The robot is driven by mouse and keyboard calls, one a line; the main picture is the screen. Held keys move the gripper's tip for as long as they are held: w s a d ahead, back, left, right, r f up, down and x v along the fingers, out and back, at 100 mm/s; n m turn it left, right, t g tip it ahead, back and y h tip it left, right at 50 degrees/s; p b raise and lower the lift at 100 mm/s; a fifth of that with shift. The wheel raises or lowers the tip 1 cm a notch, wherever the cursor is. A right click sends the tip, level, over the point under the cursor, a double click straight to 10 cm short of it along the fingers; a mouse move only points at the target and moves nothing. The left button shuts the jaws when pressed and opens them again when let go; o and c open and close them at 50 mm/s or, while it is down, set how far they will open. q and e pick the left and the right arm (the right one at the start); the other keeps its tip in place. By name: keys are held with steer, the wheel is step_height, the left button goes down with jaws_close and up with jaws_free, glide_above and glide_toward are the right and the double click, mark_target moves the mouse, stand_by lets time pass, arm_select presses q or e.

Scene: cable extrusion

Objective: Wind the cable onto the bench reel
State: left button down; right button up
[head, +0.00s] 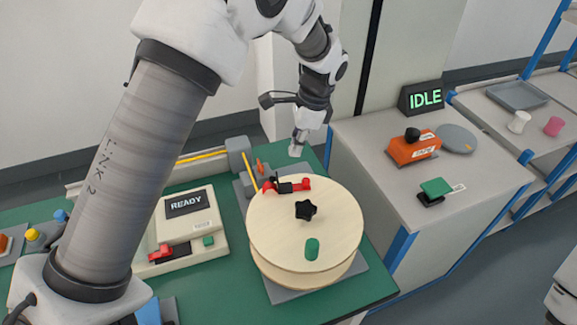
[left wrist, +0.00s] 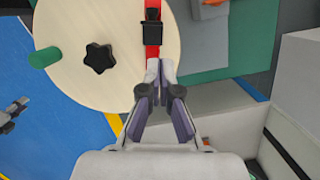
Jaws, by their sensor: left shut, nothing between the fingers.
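The bench reel (head: 275,225) is a pale wooden drum on a grey plate, with a black star knob (head: 306,209) at its centre and a green peg handle (head: 312,250) near its front rim. A red and black clip (head: 285,186) sits at the reel's far rim. A yellow cable (head: 205,155) runs along the back and through a grey guide block (head: 238,152) towards the reel. My left gripper (head: 296,149) is shut and empty, beyond the reel's far rim. In the left wrist view its fingertips (left wrist: 159,76) are just short of the red clip strap (left wrist: 153,50). My right gripper (left wrist: 14,111) shows partly at the left edge; its jaws are unclear.
A cream machine (head: 185,230) with a READY display stands left of the reel. The grey cabinet at right carries an IDLE sign (head: 424,96), an orange box (head: 414,150) and a green-topped block (head: 436,187). Blue-framed shelving stands further right.

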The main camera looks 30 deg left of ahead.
mark_target(283, 184)
arm_select(q)
steer(key=p+x, duration=0.1)
steer(key=x, duration=0.7)
steer(key=shift+s+f+p, duration=0.1)
steer(key=shift+f+p, duration=0.15)
steer(key=shift+p, duration=0.05)
steer(key=shift+s+f, duration=0.25)
steer(key=shift+f, duration=0.1)
steer(key=shift+w, duration=0.1)
